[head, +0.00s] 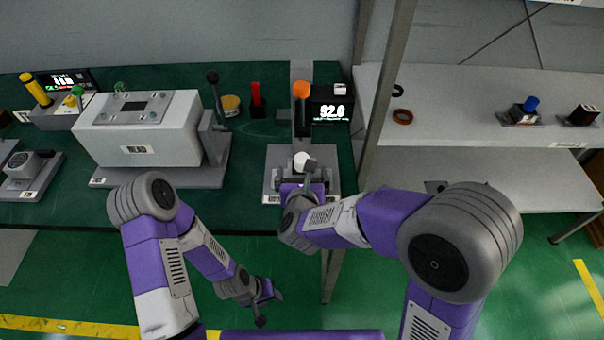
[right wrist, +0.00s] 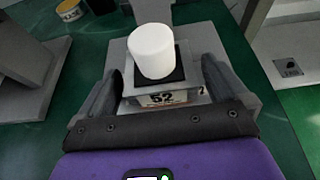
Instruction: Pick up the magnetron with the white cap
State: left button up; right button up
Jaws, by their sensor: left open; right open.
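In the head view my right gripper (head: 307,180) is at the fixture's front. My left gripper (head: 266,302) is open and empty, low in front of the bench.
A grey box machine (head: 140,135) with a lever stands on the green bench to the left. A shelf post (head: 385,90) rises close on the right. The shelf holds a blue-capped part (head: 528,104).

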jog(key=shift+x, duration=1.1)
grip_shut()
jog(key=shift+r, duration=0.2)
